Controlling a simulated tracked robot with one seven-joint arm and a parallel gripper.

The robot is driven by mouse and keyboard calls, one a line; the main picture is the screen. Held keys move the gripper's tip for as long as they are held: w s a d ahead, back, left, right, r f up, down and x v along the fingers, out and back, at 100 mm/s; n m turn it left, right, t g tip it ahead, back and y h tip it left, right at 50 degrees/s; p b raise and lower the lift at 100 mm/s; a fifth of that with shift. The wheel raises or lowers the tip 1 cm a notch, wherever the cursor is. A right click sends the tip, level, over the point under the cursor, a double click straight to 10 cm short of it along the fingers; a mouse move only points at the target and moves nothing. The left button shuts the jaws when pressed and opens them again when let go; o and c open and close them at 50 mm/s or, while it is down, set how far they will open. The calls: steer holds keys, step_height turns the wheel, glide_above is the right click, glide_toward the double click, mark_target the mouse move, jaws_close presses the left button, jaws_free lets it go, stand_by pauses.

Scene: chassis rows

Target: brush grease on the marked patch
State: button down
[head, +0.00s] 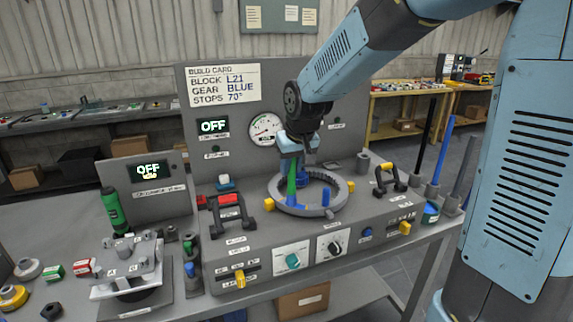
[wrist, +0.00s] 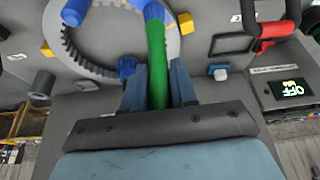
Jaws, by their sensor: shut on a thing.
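My gripper (head: 298,150) is shut on a green stick-like tool (head: 291,178), likely the brush, and holds it pointing down at the grey toothed ring (head: 340,200). In the wrist view the green tool (wrist: 157,60) runs between my fingers (wrist: 158,75), with a blue piece (wrist: 153,12) at its far end over the ring (wrist: 75,55). I cannot tell whether the tip touches anything. Blue posts (head: 326,199) stand at the ring, and yellow blocks (head: 268,204) sit around it. I cannot make out the marked patch. A blue round pot (head: 431,212) stands at the console's right end.
A black-and-red handle (head: 230,212) stands left of the ring and a black-and-yellow handle (head: 388,180) to the right. Upright rods (head: 445,150) stand at the right edge. A panel with a gauge (head: 265,128) rises behind. A grey clamp fixture (head: 130,260) and a green bottle (head: 114,212) are at left.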

steer(key=a, duration=0.1)
steer(key=w+a, duration=0.1)
steer(key=shift+w+a, duration=0.3)
stand_by(1.4)
steer(key=shift+r, duration=0.1)
steer(key=shift+r, duration=2.9)
steer(key=shift+r, duration=1.5)
